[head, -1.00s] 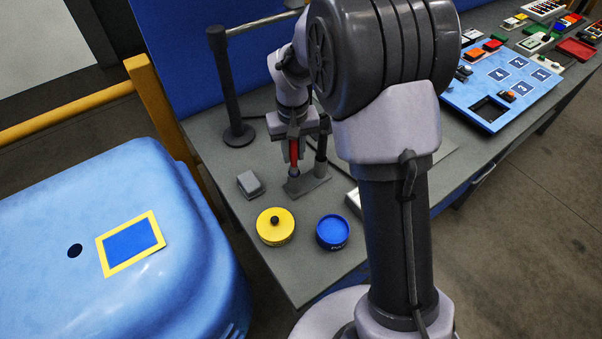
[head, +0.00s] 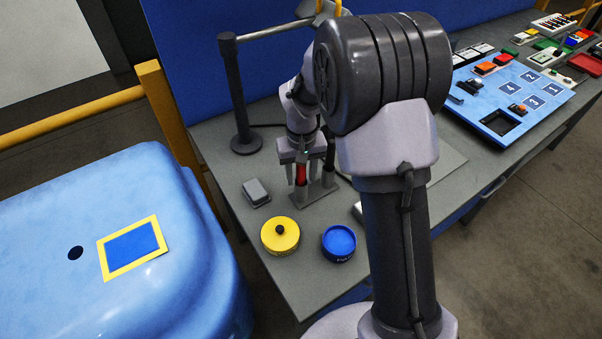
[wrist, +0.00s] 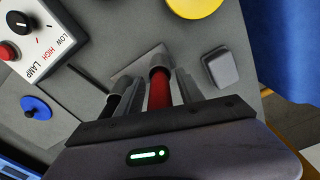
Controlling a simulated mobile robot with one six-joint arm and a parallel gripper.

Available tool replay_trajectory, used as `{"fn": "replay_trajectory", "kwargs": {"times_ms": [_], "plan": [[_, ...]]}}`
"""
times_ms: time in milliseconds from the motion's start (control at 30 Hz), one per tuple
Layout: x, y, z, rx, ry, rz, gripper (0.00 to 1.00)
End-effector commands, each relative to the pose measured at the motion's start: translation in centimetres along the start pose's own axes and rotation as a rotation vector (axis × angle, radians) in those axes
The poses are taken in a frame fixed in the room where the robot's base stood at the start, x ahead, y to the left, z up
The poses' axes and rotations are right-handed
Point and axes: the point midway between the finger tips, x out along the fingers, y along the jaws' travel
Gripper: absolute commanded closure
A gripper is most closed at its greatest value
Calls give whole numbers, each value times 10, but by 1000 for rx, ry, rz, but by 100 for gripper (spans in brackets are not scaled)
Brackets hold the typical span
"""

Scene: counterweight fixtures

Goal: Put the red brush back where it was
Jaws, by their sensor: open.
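The red brush (head: 301,174) stands upright at a small grey stand (head: 318,192) on the workbench; it also shows in the wrist view (wrist: 159,88). My gripper (head: 301,182) is open, pointing down, with its fingers on either side of the brush's red shaft. In the wrist view my gripper (wrist: 162,92) has the red shaft between its fingers. The lower end of the brush sits at the plate of the stand; I cannot tell exactly how it is seated.
A yellow round container (head: 280,236) and a blue one (head: 339,243) stand in front. A grey block (head: 256,192) lies to the left. A dark post (head: 241,110) rises behind. A blue panel (head: 508,92) lies at right. A lamp control box (wrist: 36,38) shows in the wrist view.

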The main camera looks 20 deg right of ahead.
Motion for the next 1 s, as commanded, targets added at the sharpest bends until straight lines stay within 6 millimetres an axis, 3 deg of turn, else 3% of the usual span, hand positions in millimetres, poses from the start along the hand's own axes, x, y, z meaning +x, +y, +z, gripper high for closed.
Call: {"fn": "replay_trajectory", "kwargs": {"times_ms": [133,400,667,767,900,1000], "plan": [[-20,0,-1,1,3,0,56],[-96,0,-1,0,4,0,56],[-139,-2,7,15,23,-8,56],[-186,-7,41,70,99,-41,56],[-247,-18,125,187,243,-122,56],[-262,-25,180,260,332,-181,56]]}}
